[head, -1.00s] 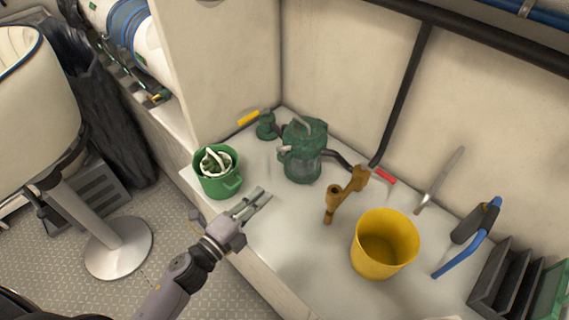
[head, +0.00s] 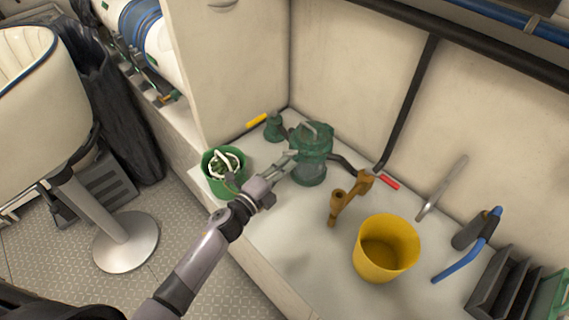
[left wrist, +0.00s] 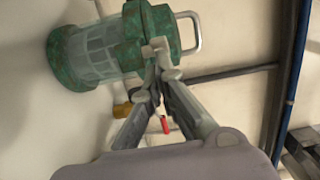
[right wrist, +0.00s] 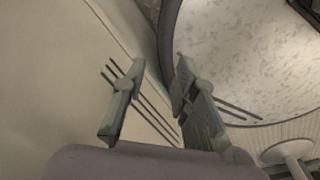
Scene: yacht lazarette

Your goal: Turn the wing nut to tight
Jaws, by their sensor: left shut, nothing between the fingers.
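A green strainer with a clear ribbed bowl (head: 313,158) stands on the white bench in the head view. It shows large and tilted in the left wrist view (left wrist: 100,45), with a metal loop handle (left wrist: 190,33) on its lid. My left gripper (head: 292,156) is at the strainer's left side. In the left wrist view my left gripper's fingertips (left wrist: 160,65) are together by the lid's edge, with nothing held. I cannot clearly pick out the wing nut; a pale part there merges with the fingertips. My right gripper (right wrist: 158,88) is open and empty, away from the strainer.
A green bucket (head: 211,183) with coiled rope stands left of the strainer. A brown fitting (head: 346,197), a yellow bucket (head: 371,232), a red-handled tool (head: 389,182) and a blue-handled tool (head: 462,263) lie to the right. The bench front is clear.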

